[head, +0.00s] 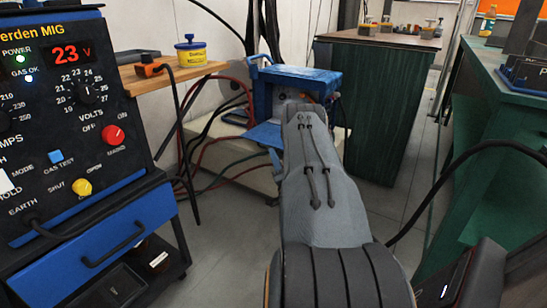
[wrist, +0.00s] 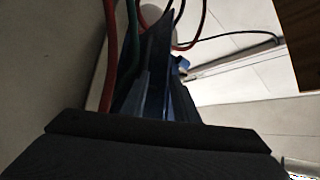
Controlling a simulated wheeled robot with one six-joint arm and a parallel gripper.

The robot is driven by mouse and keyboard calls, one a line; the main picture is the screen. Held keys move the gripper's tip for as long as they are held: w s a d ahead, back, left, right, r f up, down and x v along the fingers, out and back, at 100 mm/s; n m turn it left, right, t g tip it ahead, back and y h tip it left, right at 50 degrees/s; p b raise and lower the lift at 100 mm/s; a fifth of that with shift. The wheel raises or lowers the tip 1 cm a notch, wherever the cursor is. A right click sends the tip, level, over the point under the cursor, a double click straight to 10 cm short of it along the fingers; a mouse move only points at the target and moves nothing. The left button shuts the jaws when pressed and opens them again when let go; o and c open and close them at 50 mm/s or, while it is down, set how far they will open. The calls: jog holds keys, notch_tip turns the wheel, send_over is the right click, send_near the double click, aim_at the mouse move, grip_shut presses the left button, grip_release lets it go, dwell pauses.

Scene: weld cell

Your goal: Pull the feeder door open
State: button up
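The blue wire feeder (head: 310,78) stands on a low pale base in the middle of the head view. A blue panel (head: 265,135) juts out at its lower left front; it may be the feeder door, but I cannot tell how far open it is. My grey arm reaches forward to the feeder's front and hides much of it, and my gripper's fingers are hidden there. In the wrist view my gripper (wrist: 165,130) shows as a dark body across the bottom, close to narrow dark-blue surfaces.
Red and green hoses (head: 205,150) loop on the left of the feeder. The welding power source (head: 70,110) stands at the near left. A green-sided bench (head: 375,110) is behind, and a green workbench (head: 500,160) stands at right. Grey floor (head: 225,230) is clear between.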

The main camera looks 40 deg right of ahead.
jog(key=s+d+f+b, duration=0.1)
jog(key=s+d+f, duration=0.1)
jog(key=s+f, duration=0.3)
jog(key=shift+s+f, duration=0.25)
jog(key=shift+f, duration=0.15)
dwell(0.5)
dwell(0.4)
